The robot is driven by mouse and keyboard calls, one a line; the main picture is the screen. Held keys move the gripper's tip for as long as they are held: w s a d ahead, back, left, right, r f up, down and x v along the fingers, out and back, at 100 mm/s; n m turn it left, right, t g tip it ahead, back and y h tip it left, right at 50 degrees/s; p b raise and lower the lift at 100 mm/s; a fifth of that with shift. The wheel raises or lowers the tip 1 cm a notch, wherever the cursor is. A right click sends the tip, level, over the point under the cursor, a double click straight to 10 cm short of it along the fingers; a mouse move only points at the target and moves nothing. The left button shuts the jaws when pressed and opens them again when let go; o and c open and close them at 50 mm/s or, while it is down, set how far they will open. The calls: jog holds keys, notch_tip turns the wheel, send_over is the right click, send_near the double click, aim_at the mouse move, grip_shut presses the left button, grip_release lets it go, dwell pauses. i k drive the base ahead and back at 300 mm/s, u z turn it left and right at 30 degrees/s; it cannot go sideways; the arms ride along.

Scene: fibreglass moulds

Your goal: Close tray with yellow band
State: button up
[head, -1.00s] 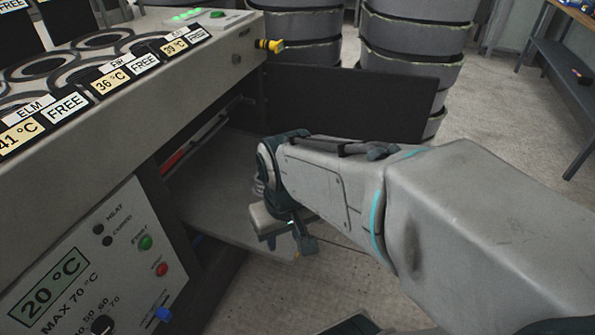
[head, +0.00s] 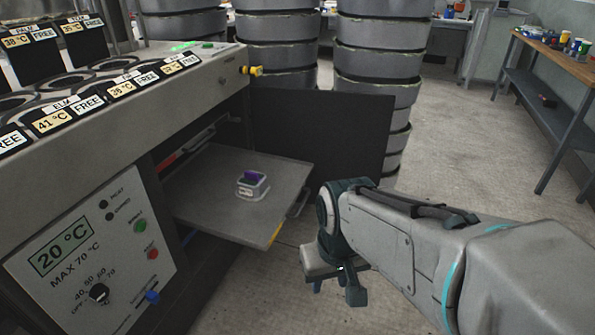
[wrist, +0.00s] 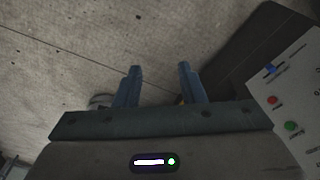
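A flat grey tray (head: 212,205) is pulled out of the grey cabinet at left. A small yellow band (head: 275,234) shows on its near right corner. A small white box (head: 252,187) with a purple top stands on the tray. A handle (head: 298,203) shows on the tray's right edge. My gripper (head: 337,288) is right of the tray's near corner, apart from it in the head view. In the wrist view my gripper (wrist: 158,82) has its two fingers apart with only floor between them. The tray is not clearly seen there.
A dark open door (head: 320,140) stands behind the tray. A red-banded part (head: 200,142) shows inside the cabinet. Stacked grey bins (head: 375,60) stand behind the door. Floor at right is clear up to a bench (head: 550,110).

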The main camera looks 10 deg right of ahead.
aim_at(200, 193)
jog(key=z, duration=0.15)
jog(key=i, duration=0.95)
jog(key=z, duration=0.05)
jog(key=k, duration=0.45)
jog(key=u, duration=0.8)
jog(key=i, duration=0.65)
jog(key=z, duration=0.6)
